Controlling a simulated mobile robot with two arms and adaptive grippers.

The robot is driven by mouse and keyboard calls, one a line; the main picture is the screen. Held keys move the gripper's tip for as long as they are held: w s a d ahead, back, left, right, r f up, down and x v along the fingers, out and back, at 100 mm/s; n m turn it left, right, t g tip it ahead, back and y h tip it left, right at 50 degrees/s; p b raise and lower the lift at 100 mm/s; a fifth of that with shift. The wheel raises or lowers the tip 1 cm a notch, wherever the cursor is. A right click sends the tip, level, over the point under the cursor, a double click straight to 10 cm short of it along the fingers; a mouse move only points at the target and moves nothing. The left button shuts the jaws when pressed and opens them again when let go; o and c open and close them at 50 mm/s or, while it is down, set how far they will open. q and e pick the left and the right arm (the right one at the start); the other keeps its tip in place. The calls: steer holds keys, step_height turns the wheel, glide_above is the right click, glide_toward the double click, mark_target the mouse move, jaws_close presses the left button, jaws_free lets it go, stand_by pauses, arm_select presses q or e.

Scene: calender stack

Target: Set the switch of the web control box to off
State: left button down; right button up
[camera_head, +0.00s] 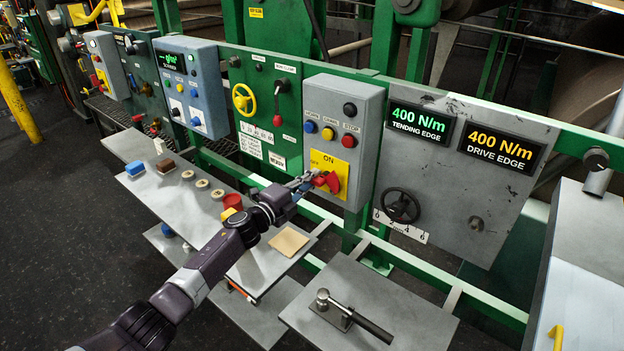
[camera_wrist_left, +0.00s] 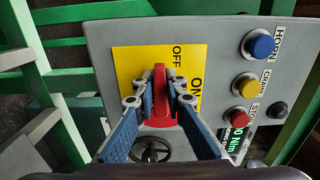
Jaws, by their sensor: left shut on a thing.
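The web control box (camera_head: 372,115) is a grey box with blue, yellow and red buttons labelled HORN, CRAWL and STOP, and a black knob. Low on it a yellow plate (camera_head: 343,167) marked ON and OFF carries a red switch (camera_head: 333,183). The red handle lies across the plate, its end toward the OFF side at the left. My left gripper (camera_head: 312,181) is shut on this handle from the left. In the left wrist view the gripper (camera_wrist_left: 160,98) has one finger on each side of the red switch (camera_wrist_left: 160,73). My right gripper is not in view.
A grey panel with a black handwheel (camera_head: 400,206) and two tension displays stands right of the box. Grey shelves lie below, one bearing a black-handled tool (camera_head: 352,317), another several small items. A green panel with a yellow handwheel (camera_head: 243,99) is at the left.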

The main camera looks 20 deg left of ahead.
arm_select(q)
steer(key=c, duration=2)
jaws_free()
steer(key=shift+f, duration=0.1)
steer(key=shift+o, duration=0.2)
steer(key=v, duration=1.2)
